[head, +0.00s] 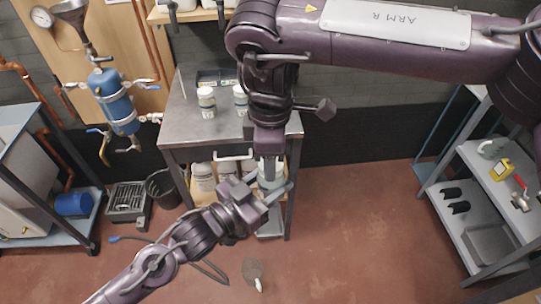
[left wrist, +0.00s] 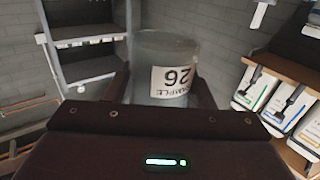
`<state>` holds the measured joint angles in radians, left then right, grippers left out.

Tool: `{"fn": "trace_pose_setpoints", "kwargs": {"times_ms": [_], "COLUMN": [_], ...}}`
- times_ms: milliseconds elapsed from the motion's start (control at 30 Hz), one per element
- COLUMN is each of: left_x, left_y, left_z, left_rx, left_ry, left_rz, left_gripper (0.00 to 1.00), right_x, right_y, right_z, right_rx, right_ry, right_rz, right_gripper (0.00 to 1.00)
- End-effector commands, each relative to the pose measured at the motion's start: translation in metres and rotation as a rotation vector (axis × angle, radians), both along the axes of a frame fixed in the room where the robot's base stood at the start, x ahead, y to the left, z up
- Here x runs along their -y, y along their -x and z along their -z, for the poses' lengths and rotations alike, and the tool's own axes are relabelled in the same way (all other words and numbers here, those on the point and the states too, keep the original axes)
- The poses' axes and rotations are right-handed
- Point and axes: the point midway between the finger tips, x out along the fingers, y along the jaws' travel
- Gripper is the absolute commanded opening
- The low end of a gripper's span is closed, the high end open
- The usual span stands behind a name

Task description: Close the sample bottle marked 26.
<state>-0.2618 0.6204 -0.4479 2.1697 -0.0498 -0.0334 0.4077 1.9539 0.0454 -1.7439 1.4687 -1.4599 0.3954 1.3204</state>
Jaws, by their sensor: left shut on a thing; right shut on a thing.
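The sample bottle marked 26 (head: 270,181) is a clear, pale bottle in front of the steel table. In the left wrist view the bottle (left wrist: 165,65) fills the space between my fingers, with its label "SAMPLE 26" upside down in the picture. My left gripper (head: 266,190) comes from below left and is shut around the bottle's body. My right gripper (head: 268,168) points down from above and ends right at the bottle's top. It is shut on what appears to be the cap, which is mostly hidden. How the cap sits on the bottle cannot be told.
Two white-capped bottles (head: 207,102) (head: 240,100) stand on the steel table (head: 185,130) behind. Large labelled bottles (head: 203,177) stand on its lower shelf. A grey shelf rack (head: 470,215) stands at the right. A blue vessel (head: 117,103) hangs at the left. Floor in front is mostly free.

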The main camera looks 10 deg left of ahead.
Motion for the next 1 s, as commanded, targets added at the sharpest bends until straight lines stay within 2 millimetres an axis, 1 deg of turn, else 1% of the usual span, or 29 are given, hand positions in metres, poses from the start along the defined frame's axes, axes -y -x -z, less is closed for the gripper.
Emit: {"fn": "trace_pose_setpoints", "kwargs": {"times_ms": [33, 167, 200, 333, 633, 733, 900, 1000], "left_x": [0.001, 0.001, 0.001, 0.001, 0.0, 0.0, 0.0, 0.0], "left_y": [0.001, 0.001, 0.001, 0.001, 0.0, 0.0, 0.0, 0.0], "left_z": [0.0, 0.0, 0.0, 0.0, -0.001, -0.001, -0.001, -0.001], "left_rx": [0.001, 0.001, 0.001, 0.001, 0.002, 0.002, 0.002, 0.002], "left_ry": [0.001, 0.001, 0.001, 0.001, 0.001, 0.001, 0.001, 0.001], "left_rz": [0.005, 0.005, 0.005, 0.004, 0.001, 0.001, 0.0, 0.0], "left_gripper": [0.0, 0.0, 0.0, 0.0, 0.0, 0.0, 0.0, 0.0], "right_x": [0.0, 0.0, 0.0, 0.0, 0.0, 0.0, 0.0, 0.0], "right_y": [-0.002, -0.002, -0.002, -0.001, -0.001, -0.001, -0.001, -0.001], "right_z": [-0.001, -0.001, -0.001, 0.0, -0.002, -0.013, -0.036, -0.044], "right_rx": [0.004, 0.004, 0.004, 0.003, 0.003, 0.005, 0.006, 0.003], "right_ry": [-0.001, -0.001, -0.001, -0.001, 0.0, 0.001, 0.0, 0.0], "right_rz": [0.048, 0.038, 0.038, 0.036, 0.034, 0.033, 0.033, 0.034], "right_gripper": [0.15, 0.15, 0.46, 0.63, 0.64, 0.64, 0.64, 0.64]}}
